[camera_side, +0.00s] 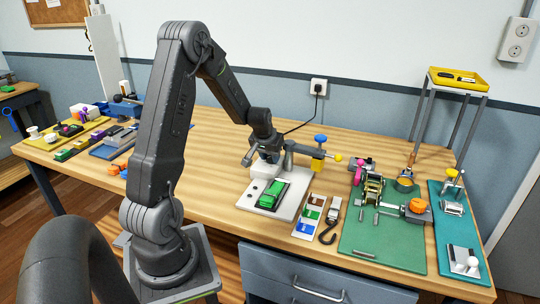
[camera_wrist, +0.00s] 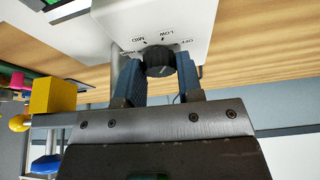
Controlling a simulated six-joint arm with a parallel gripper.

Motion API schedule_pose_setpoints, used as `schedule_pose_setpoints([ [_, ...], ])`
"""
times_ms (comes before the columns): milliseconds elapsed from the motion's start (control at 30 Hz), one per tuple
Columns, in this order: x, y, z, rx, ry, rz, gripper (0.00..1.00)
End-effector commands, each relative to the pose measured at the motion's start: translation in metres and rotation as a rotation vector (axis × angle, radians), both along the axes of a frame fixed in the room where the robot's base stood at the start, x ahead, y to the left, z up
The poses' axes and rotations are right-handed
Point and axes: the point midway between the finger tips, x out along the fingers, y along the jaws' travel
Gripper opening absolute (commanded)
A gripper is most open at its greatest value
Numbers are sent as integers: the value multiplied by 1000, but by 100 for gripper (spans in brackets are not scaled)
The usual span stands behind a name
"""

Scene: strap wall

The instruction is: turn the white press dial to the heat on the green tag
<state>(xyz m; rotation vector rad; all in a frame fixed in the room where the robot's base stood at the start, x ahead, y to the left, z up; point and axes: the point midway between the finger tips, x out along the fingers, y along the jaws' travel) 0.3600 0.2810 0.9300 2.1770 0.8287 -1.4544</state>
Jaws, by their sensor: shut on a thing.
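The white press (camera_side: 264,169) stands at the back of a pale base plate on the bench. In the wrist view its white housing (camera_wrist: 190,14) carries a black dial (camera_wrist: 158,58) with printed OFF, LOW and MID marks and a partly hidden word at left. My gripper (camera_wrist: 157,68) has its two blue-padded fingers on either side of the dial, shut on it. In the side view my gripper (camera_side: 266,152) is at the back of the press, and the dial is hidden. The dial's exact pointing is unclear. A green piece (camera_side: 271,195) lies on the plate; no heat word is readable there.
A card with blue and green patches (camera_side: 308,215) lies right of the press, beside a dark hook (camera_side: 329,232). A green mat (camera_side: 385,238) with a strap device lies further right. A yellow block (camera_side: 318,160) on a post is close to my gripper.

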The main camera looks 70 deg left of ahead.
Motion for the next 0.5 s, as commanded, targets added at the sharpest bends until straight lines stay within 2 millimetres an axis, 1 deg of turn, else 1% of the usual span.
schedule_pose_setpoints([
  [233,0,0,1,-1,-1,47,10],
  [500,0,0,0,-1,-1,56,10],
])
